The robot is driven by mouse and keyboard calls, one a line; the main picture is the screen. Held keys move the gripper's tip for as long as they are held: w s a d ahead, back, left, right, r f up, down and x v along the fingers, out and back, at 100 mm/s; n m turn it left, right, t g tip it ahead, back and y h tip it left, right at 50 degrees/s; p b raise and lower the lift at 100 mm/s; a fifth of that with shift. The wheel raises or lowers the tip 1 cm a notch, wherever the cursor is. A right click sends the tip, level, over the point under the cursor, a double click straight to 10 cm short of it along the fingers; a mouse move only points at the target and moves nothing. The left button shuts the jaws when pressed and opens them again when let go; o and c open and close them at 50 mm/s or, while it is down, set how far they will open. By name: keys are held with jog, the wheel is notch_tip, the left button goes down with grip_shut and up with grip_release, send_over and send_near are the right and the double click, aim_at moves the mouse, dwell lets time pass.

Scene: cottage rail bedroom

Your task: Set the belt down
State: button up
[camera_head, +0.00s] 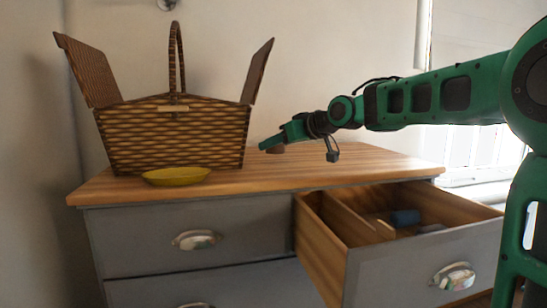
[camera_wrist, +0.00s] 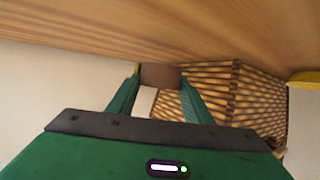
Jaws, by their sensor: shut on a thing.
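My gripper (camera_head: 272,143) is over the back of the wooden dresser top (camera_head: 330,160), to the right of the wicker basket. A small brown thing, which I take to be the belt (camera_head: 276,150), shows at its fingertips, close to the dresser top. I cannot tell whether it touches the wood. In the wrist view the green fingers of my gripper (camera_wrist: 161,88) are closed on the brown belt (camera_wrist: 160,74). The wood surface fills the top of that view. Most of the belt's shape is hidden or too small to see.
The open wicker basket (camera_head: 175,135) stands on the left of the dresser, with a yellow dish (camera_head: 175,176) in front. The top right drawer (camera_head: 420,265) is pulled out and holds a blue item (camera_head: 405,217) and a grey one. The dresser top right of the basket is clear.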

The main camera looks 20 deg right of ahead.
aim_at(282, 151)
jog(key=shift+f, duration=1.5)
jog(key=o, duration=1.2)
jog(key=shift+o, duration=0.2)
